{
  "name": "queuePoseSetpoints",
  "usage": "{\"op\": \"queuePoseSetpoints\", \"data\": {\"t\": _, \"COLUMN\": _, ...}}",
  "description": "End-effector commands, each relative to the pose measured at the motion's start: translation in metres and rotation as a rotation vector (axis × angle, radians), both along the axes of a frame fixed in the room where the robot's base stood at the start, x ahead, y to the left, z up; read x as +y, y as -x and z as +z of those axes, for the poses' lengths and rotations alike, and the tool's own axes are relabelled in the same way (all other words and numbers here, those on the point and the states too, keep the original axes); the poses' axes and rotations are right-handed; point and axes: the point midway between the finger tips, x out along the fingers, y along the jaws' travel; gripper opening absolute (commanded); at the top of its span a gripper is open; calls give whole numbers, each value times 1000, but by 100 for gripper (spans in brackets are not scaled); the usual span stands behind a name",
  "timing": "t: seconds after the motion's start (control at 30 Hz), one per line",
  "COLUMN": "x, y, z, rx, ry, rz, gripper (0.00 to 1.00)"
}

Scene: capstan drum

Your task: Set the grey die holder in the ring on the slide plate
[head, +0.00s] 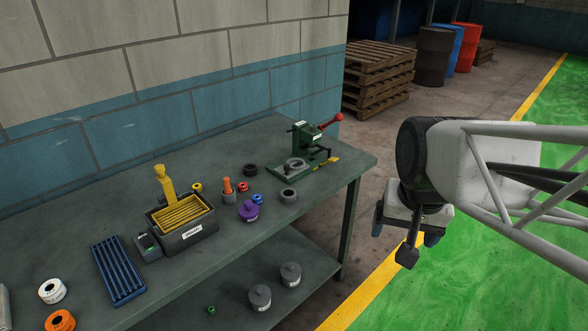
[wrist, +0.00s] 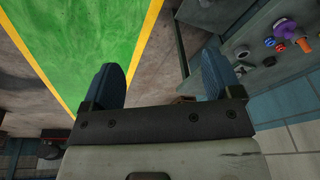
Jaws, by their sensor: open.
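The grey die holder (head: 288,196) is a short, thick dark-grey ring. It stands on the bench near its front edge, right of a purple knobbed piece. The slide plate (head: 286,173) lies at the foot of a green press, with a pale ring (head: 295,164) on it. I see nothing seated in that ring, though its inside is small. My gripper (head: 405,228) hangs off the bench's right end, over the floor, well away from the holder. In the wrist view its two blue fingers (wrist: 160,82) are wide apart with nothing between them.
The green press (head: 304,138) with a red-knobbed lever stands at the bench's back right corner. A black ring (head: 250,169), the purple piece (head: 249,211) and small coloured rings lie near the holder. A dark box (head: 190,238) with yellow slats stands further left.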

Motion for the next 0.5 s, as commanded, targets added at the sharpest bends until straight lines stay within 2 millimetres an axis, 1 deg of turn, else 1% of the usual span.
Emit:
{"op": "queuePoseSetpoints", "data": {"t": 0.03, "x": 3, "y": -13, "z": 1, "rx": 8, "ry": -9, "rz": -34, "gripper": 84}}
{"op": "queuePoseSetpoints", "data": {"t": 0.3, "x": 21, "y": -76, "z": 2, "rx": 38, "ry": -55, "rz": -248, "gripper": 84}}
{"op": "queuePoseSetpoints", "data": {"t": 0.5, "x": 37, "y": -123, "z": -3, "rx": 60, "ry": -84, "rz": -409, "gripper": 84}}
